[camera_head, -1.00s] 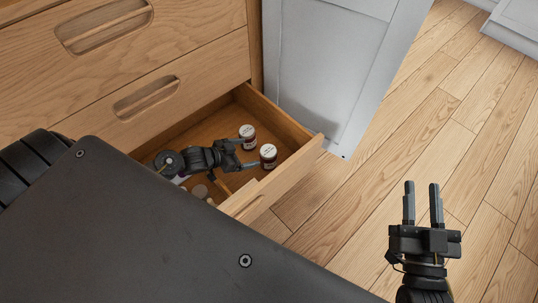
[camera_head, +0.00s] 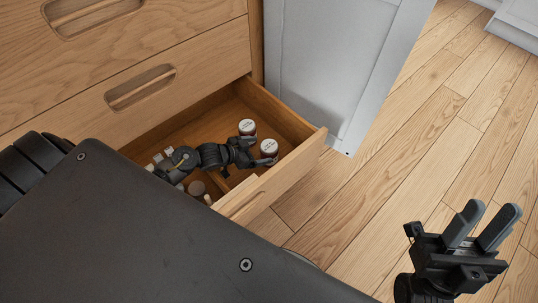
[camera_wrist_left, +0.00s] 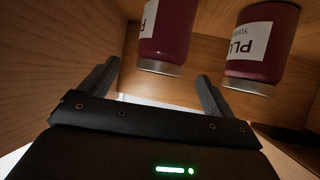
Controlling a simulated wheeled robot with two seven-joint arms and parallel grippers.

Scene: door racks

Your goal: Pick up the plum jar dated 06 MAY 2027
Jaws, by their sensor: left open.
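Two dark red jars stand in the open drawer, one farther back (camera_head: 247,127) and one closer to the drawer front (camera_head: 269,147). My left gripper (camera_head: 259,152) is open and empty, low in the drawer beside them. In the left wrist view, one jar (camera_wrist_left: 167,30) is ahead of the gap between the fingers (camera_wrist_left: 155,85), and the other jar (camera_wrist_left: 262,45) is to the right of the right finger. No date is readable. My right gripper (camera_head: 484,227) is open and empty above the floor.
The wooden drawer (camera_head: 290,172) is pulled out, with walls close around the jars. Several small items (camera_head: 197,188) lie left of my gripper, partly hidden by my arm. A grey cabinet panel (camera_head: 325,60) stands behind. The wood floor on the right is clear.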

